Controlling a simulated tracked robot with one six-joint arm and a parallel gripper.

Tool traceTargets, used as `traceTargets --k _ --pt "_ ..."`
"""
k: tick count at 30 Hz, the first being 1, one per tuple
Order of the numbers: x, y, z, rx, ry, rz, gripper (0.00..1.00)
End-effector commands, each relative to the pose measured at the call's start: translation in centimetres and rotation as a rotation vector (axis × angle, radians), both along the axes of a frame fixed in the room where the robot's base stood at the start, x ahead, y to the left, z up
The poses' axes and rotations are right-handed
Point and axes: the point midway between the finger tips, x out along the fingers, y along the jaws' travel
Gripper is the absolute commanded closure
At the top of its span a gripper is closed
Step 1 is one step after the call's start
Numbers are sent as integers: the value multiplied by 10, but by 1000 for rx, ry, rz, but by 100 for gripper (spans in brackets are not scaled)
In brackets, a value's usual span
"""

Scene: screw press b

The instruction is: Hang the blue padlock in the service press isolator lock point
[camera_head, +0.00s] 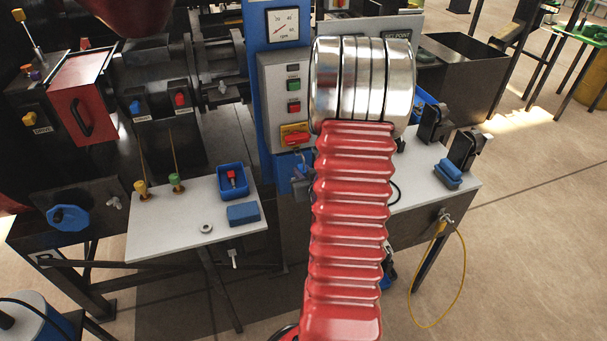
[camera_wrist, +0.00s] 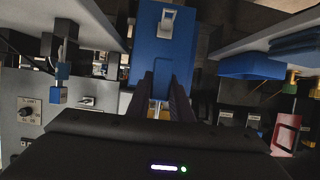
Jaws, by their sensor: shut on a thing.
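A thin shackle-like line shows between the fingers. In the head view, a blue part (camera_head: 299,186) shows just left of my red arm sleeve, which hides most of my gripper. The isolator, a red handle on a yellow plate (camera_head: 294,135), is on the grey control box above it. Whether the shackle touches the lock point is hidden.
The grey control box (camera_head: 283,88) stands beside the blue column (camera_head: 256,60). A white table (camera_head: 165,235) at left holds a blue tray (camera_head: 233,193), a blue block and a ring. Another white table (camera_head: 425,195) at right holds black stands. A yellow cable hangs at its front.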

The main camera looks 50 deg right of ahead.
Motion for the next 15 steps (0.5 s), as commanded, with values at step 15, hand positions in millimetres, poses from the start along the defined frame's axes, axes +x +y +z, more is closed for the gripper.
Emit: traceTargets --k 15 --pt "11 -7 0 0 0 0 100"
